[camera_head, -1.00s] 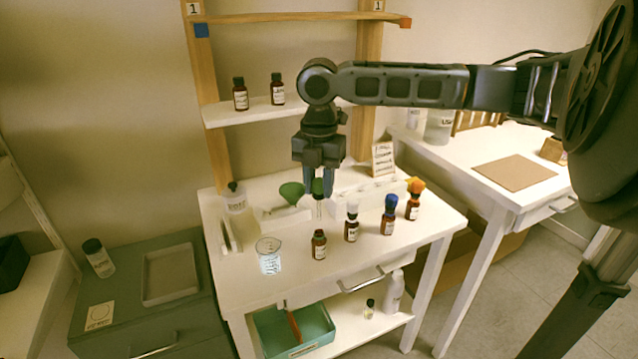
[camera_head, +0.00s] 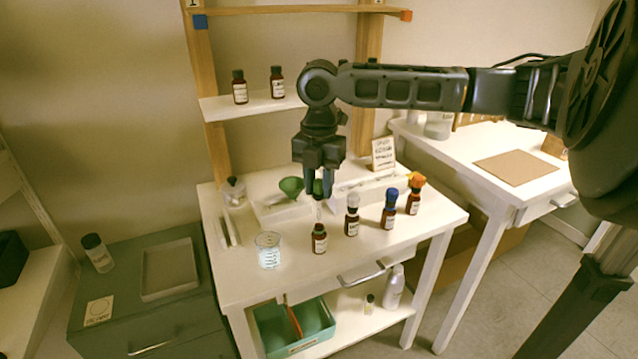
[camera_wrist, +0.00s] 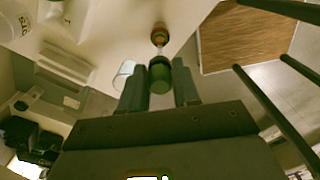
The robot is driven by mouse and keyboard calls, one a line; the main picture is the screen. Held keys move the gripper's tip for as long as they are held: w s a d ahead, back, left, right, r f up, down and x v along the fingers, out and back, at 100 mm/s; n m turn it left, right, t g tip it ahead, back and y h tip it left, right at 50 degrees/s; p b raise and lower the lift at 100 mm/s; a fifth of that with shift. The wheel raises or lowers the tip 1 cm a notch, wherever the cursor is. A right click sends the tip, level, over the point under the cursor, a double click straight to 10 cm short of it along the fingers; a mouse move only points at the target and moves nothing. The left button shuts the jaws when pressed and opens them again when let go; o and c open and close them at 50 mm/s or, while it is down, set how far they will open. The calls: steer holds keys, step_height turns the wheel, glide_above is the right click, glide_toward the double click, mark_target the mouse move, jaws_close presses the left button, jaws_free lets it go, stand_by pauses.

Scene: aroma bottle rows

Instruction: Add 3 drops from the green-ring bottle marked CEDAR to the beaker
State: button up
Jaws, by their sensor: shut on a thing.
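My gripper (camera_head: 319,192) is shut on a green dropper bulb (camera_head: 317,188), which also shows between the fingers in the wrist view (camera_wrist: 159,79). Its thin clear pipette (camera_head: 318,209) points down at an open brown bottle (camera_head: 319,240) with a white label too small to read. The bottle's mouth also shows in the wrist view (camera_wrist: 159,36). I cannot tell whether the pipette tip is just above or inside the mouth. The glass beaker (camera_head: 268,251) stands upright to the left of the bottle, and shows partly in the wrist view (camera_wrist: 124,74).
Bottles with a white (camera_head: 352,215), a blue (camera_head: 389,210) and an orange cap (camera_head: 414,194) stand to the right. Two brown bottles stand on the upper shelf (camera_head: 262,107). A teal bin (camera_head: 318,343) sits below.

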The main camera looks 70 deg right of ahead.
mark_target(319, 218)
steer(key=shift+f, duration=0.1)
stand_by(0.3)
steer(key=shift+f+b, duration=2.35)
steer(key=shift+f, duration=1.55)
steer(key=o, duration=0.4)
steer(key=shift+r, duration=0.15)
step_height(319, 218, up, 8)
steer(key=p, duration=0.7)
steer(key=shift+r, duration=0.25)
